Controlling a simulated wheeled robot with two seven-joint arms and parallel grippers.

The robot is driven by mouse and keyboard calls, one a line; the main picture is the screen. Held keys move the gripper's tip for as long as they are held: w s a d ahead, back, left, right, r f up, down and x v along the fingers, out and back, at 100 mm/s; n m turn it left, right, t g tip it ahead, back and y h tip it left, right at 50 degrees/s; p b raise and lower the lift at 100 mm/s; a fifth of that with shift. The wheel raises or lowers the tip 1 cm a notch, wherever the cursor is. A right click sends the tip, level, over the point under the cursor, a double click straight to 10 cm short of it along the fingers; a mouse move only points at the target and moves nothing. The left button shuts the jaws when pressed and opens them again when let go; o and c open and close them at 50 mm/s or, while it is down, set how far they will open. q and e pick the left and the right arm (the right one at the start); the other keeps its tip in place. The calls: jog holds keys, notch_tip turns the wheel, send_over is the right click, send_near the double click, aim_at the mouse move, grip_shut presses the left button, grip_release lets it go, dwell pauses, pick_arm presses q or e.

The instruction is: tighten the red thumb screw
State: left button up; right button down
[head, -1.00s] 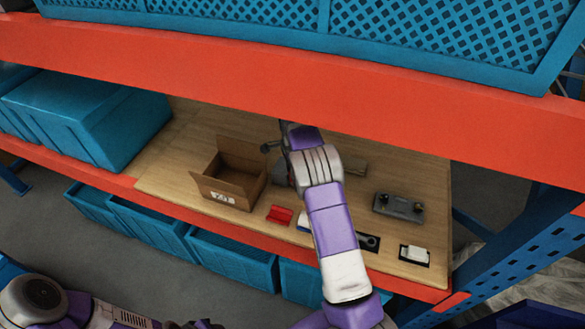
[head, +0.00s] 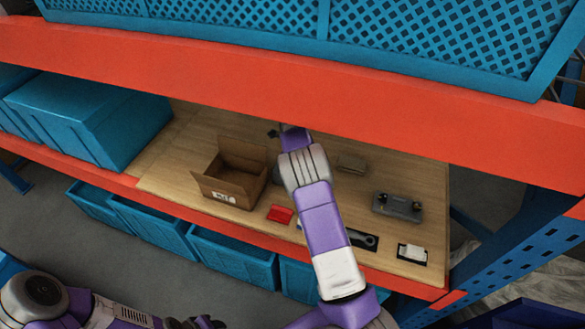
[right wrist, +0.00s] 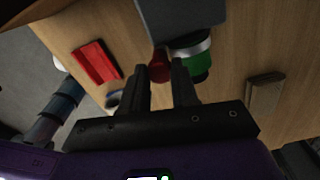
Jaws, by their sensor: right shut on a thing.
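The red thumb screw (right wrist: 159,66) shows in the right wrist view as a dark red knob, below a grey body (right wrist: 182,18) and beside a green part with a silver collar (right wrist: 195,52). My right gripper (right wrist: 160,80) has its two dark fingers on either side of the red knob and is shut on it. In the head view my right arm covers the screw and most of the gripper. My left gripper (head: 196,323) is partly visible at the bottom edge, low and away from the shelf. Its jaws are too dark and cropped to read.
An open cardboard box (head: 232,183) and a red tray (head: 280,214) stand left of my right arm. A grey fixture with dark knobs (head: 398,207), a black wrench holder (head: 364,239) and a white item (head: 412,252) lie right. An orange beam (head: 300,90) crosses above.

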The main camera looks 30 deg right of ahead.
jog(key=shift+w+r+m, duration=0.1)
jog(key=shift+r+m, duration=0.05)
jog(key=shift+m, duration=0.35)
jog(key=c, duration=0.9)
grip_release()
jog(key=shift+o, duration=0.2)
notch_tip(320, 180, up, 7)
jog(key=shift+r+b, duration=0.2)
jog(key=shift+b, duration=0.1)
jog(key=shift+f, duration=0.1)
